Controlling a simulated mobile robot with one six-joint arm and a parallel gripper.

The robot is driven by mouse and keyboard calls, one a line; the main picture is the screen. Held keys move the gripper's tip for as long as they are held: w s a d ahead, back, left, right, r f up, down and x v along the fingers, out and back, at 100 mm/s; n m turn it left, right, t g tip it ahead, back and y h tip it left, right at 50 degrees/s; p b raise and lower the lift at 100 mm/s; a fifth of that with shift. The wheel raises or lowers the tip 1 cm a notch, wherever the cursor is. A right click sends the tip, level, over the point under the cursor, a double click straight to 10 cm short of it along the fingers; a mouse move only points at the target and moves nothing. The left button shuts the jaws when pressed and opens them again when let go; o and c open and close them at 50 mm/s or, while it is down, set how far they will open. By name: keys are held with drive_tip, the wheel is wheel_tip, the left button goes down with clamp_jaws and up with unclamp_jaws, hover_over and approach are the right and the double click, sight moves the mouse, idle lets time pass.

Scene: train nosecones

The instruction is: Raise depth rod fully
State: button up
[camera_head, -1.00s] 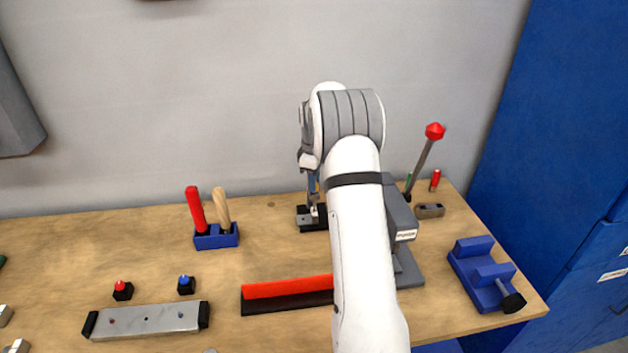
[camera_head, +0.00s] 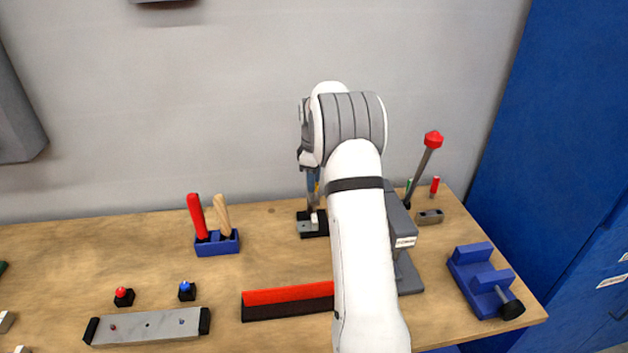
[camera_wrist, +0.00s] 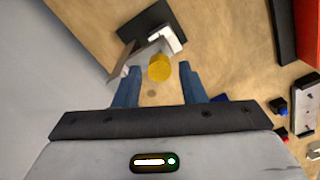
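A small fixture with a black base (camera_head: 304,216) stands near the back of the bench, left of my arm. In the wrist view its dark base (camera_wrist: 150,22) carries a white block (camera_wrist: 174,40) and a grey metal piece (camera_wrist: 124,62). A yellow round knob (camera_wrist: 160,68) shows in front of these; I cannot tell whether it tops the depth rod. My gripper (camera_wrist: 158,74) has its two blue fingers apart, with the knob near the gap between the tips and no finger visibly touching it. In the head view my gripper (camera_head: 312,192) points down above the fixture, partly hidden by my arm.
A blue holder (camera_head: 217,246) with red and wooden handles stands to the left. A red-and-black bar (camera_head: 288,297) lies in front. A grey machine with a red-knobbed lever (camera_head: 433,139) is right of my arm, and a blue vise (camera_head: 482,280) is further right.

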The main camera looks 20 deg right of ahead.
drive_tip(key=shift+o, duration=0.7)
drive_tip(key=shift+f, duration=0.1)
wheel_tip(320, 180, up, 8)
drive_tip(key=shift+f+b, duration=0.25)
drive_tip(key=shift+b, duration=0.5)
drive_tip(key=shift+r, duration=0.2)
